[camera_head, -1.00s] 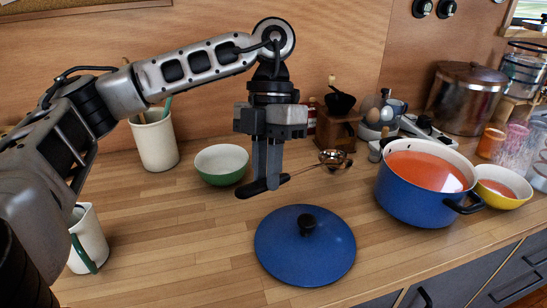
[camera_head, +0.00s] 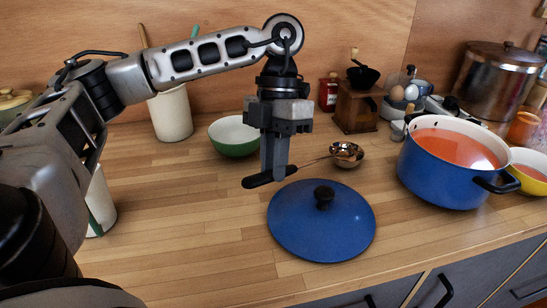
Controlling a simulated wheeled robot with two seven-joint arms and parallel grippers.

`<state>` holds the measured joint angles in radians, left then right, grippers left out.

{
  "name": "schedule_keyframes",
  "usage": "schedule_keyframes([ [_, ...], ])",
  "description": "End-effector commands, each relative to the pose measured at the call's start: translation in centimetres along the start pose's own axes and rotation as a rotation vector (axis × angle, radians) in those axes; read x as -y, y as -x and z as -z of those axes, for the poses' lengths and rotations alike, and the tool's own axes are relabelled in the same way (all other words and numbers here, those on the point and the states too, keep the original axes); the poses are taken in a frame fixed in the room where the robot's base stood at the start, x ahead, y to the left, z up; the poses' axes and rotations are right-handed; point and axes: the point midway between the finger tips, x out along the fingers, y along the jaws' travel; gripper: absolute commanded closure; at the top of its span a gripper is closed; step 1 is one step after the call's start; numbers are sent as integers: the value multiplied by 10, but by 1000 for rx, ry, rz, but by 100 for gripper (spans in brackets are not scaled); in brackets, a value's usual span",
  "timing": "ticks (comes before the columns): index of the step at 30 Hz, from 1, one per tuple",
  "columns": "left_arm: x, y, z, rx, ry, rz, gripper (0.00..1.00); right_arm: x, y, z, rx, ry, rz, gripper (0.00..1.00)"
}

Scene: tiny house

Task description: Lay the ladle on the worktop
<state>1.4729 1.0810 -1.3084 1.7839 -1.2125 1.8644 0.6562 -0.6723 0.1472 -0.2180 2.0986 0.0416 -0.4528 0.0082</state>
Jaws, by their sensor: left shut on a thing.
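The ladle (camera_head: 347,154) has a shiny metal bowl, a thin stem and a black handle. My left gripper (camera_head: 273,174) points down and is shut on the handle, whose free end sticks out to the left. The ladle lies roughly level, bowl to the right, just behind the blue lid in the picture. I cannot tell whether it touches the wooden worktop (camera_head: 180,245) or hangs slightly above it. My right gripper is not in view.
The blue lid (camera_head: 295,222) lies in front of the ladle. A green bowl (camera_head: 232,138) stands behind my gripper. A blue pot (camera_head: 438,182) of orange soup and a yellow bowl (camera_head: 530,184) stand right. A grinder (camera_head: 356,108) is behind. Worktop left of the lid is clear.

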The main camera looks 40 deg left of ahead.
Motion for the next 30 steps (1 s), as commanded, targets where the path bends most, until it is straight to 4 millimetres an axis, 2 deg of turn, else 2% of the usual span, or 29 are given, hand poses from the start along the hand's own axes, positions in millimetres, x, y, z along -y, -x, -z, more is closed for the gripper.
schedule_keyframes([
  [19, -1, -5, -2, 1, 0, 1, 100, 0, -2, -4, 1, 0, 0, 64],
  [20, -1, -4, -2, 2, 0, 1, 76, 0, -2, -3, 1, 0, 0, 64],
  [21, -1, -4, -2, 2, 0, 1, 65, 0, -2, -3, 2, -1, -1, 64],
  [22, -1, -4, -2, 2, 0, 1, 59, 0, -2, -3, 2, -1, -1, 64],
  [30, -1, -4, -1, 0, 1, 0, 59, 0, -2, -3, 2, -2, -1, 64],
])
